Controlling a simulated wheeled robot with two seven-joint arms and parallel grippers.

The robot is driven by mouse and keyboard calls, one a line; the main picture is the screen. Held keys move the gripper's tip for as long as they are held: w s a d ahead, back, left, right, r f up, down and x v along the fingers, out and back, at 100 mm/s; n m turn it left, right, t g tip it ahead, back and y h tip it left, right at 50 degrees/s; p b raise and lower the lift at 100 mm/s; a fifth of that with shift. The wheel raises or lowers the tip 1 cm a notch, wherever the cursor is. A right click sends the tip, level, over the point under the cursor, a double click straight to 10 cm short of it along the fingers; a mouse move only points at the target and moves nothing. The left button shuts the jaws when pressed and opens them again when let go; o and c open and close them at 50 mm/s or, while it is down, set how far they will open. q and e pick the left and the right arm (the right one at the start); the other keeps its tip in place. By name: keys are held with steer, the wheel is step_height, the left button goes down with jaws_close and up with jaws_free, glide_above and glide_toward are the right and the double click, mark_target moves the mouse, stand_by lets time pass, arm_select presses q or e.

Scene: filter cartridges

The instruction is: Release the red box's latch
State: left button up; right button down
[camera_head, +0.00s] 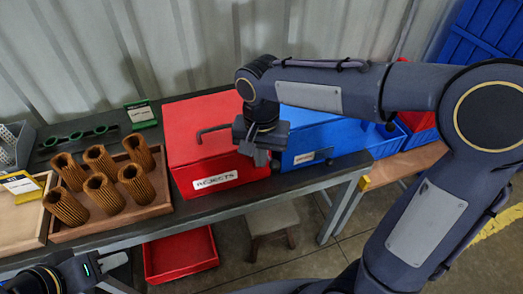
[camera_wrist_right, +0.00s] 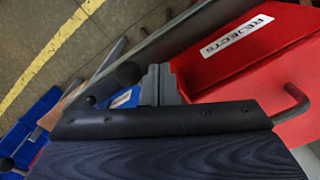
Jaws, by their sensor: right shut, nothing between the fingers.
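My right gripper (camera_head: 262,156) is shut and empty, pointing down at the box's front right corner, beside the blue box. In the right wrist view the shut fingers (camera_wrist_right: 160,85) are close to the red box (camera_wrist_right: 250,65); contact cannot be told. I cannot make out the latch clearly; the gripper covers that corner. My left gripper (camera_head: 105,270) is at the bottom left, away from the box; its jaws are unclear.
A blue box (camera_head: 345,140) stands right of the red box. A wooden tray (camera_head: 155,211) with several brown ribbed cartridges (camera_head: 100,160) lies to the left. A red bin (camera_head: 180,255) and a stool (camera_head: 272,219) are below the bench.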

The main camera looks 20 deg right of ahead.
steer(key=shift+d, duration=0.7)
steer(key=shift+w, duration=0.1)
steer(key=shift+w+d, duration=0.2)
steer(key=shift+d, duration=0.45)
steer(key=shift+w+d+p, duration=0.1)
steer(key=shift+d+p, duration=0.05)
steer(key=shift+p, duration=0.15)
steer(key=shift+w+d, duration=0.35)
steer(key=shift+d, duration=0.1)
